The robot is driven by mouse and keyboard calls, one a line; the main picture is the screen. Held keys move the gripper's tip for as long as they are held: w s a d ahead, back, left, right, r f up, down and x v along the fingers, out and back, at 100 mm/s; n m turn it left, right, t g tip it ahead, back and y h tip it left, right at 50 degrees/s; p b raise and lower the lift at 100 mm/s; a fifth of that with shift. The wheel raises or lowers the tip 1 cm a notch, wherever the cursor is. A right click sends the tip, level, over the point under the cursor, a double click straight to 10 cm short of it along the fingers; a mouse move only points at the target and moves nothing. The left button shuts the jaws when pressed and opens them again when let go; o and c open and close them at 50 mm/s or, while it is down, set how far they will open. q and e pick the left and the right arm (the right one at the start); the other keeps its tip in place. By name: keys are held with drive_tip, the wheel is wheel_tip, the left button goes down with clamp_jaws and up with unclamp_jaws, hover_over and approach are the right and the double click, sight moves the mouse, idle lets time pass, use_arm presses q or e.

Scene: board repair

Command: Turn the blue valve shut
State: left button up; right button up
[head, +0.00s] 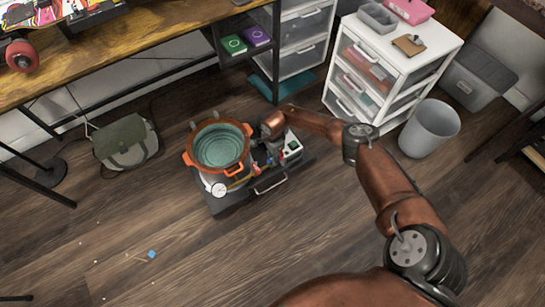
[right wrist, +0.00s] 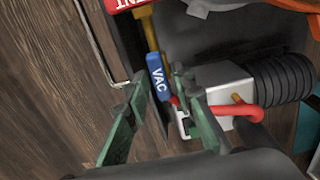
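The blue valve handle (right wrist: 157,78), marked VAC, shows in the right wrist view on a brass fitting (right wrist: 148,30). My right gripper (right wrist: 160,84) is open, with one green finger on each side of the handle. Its tips are close to the handle; I cannot tell whether they touch it. In the head view my right gripper (head: 263,155) is down at the fittings beside the pot (head: 221,147), and I cannot make out the blue handle there. My left gripper is not in view.
A red handle (right wrist: 131,4) lies just beyond the blue one. A metal block with a black ribbed part (right wrist: 282,80) and a red hose (right wrist: 236,109) crowd the right finger. A gauge (head: 218,190) and carry handle (head: 270,182) are nearby. Open floor lies in front.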

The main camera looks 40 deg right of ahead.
clamp_jaws()
